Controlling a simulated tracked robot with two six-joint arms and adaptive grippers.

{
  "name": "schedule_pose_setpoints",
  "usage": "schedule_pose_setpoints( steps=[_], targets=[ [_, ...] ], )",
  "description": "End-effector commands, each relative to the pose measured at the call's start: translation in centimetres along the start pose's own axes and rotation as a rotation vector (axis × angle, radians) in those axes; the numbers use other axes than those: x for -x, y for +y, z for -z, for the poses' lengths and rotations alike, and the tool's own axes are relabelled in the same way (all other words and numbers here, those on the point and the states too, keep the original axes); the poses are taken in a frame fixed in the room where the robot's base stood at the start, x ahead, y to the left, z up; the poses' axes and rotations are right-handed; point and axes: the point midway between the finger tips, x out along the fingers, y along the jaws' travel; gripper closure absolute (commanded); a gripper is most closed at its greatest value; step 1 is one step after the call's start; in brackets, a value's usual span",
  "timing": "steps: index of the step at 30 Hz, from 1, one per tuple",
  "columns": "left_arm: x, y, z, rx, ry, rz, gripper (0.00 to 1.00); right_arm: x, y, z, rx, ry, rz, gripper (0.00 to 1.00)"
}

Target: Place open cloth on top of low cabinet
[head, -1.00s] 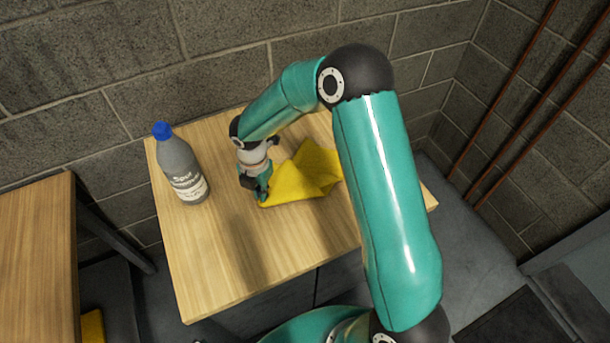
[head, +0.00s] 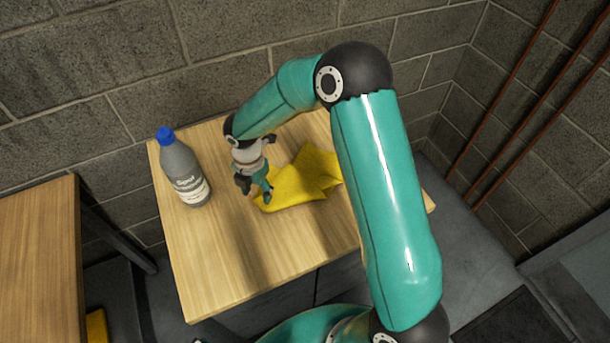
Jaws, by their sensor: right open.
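The yellow cloth (head: 306,180) lies crumpled, with raised folds, on the wooden top of the low cabinet (head: 235,262). My right forearm hides part of its right side. My right gripper (head: 257,194) is open at the cloth's left end, with its fingers pointing down. One finger is right by the cloth's edge; I cannot tell whether it touches. My left gripper is not in view.
Another wooden surface (head: 38,255) is at the left, across a gap. A block wall (head: 230,45) rises behind. The cabinet top's front left is bare.

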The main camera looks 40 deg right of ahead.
Motion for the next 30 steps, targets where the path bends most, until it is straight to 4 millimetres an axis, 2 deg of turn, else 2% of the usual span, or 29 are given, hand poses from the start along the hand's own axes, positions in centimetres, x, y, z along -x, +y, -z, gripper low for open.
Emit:
schedule_pose_setpoints(
  steps=[5, 12, 16, 30],
  targets=[
    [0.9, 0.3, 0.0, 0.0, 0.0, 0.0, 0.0, 1.2, 0.2, 0.4, 0.001, 0.0, 0.0, 0.48],
    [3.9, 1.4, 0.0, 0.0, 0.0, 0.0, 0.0, 5.5, 1.1, 1.8, 0.003, -0.001, -0.001, 0.48],
    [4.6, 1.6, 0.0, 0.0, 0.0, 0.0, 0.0, 7.0, 1.5, 2.5, 0.002, 0.0, 0.001, 0.48],
    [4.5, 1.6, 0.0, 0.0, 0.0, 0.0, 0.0, 7.2, 1.6, 2.7, 0.001, 0.0, 0.001, 0.48]
  ],
)
